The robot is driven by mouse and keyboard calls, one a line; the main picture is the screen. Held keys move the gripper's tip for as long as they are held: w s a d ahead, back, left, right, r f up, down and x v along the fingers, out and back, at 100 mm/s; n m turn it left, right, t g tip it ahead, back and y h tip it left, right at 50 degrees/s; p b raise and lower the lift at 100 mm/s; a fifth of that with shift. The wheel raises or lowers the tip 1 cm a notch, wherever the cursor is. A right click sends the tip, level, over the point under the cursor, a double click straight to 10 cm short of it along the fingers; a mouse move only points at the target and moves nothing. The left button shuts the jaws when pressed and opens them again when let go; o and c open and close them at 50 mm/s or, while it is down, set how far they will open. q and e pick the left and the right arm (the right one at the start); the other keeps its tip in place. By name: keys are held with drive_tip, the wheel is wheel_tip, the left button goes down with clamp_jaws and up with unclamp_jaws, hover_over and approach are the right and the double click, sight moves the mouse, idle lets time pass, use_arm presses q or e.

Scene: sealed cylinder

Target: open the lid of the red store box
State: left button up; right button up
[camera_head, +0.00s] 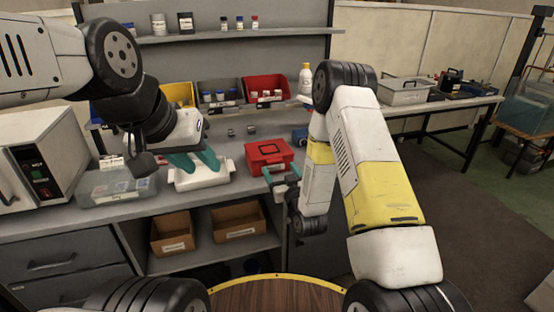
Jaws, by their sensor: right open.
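The red store box (269,155) sits near the front edge of the grey workbench (235,189), right of centre. Its lid looks closed, with a dark handle outline on top. My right gripper (279,178) is open, its teal fingers at the front lower right of the box; I cannot tell whether they touch it. My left gripper (200,165) is over a white flat device (201,178), left of the red box. Its teal fingers look apart with nothing between them.
A clear-lidded container (117,187) and a white oven-like unit (42,158) stand at left. Yellow and red open bins (266,88) with bottles line the back. A white bottle (306,79) stands behind my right arm. Cardboard boxes (238,222) sit on the shelf below.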

drive_tip(key=shift+x, duration=1.9)
clamp_jaws()
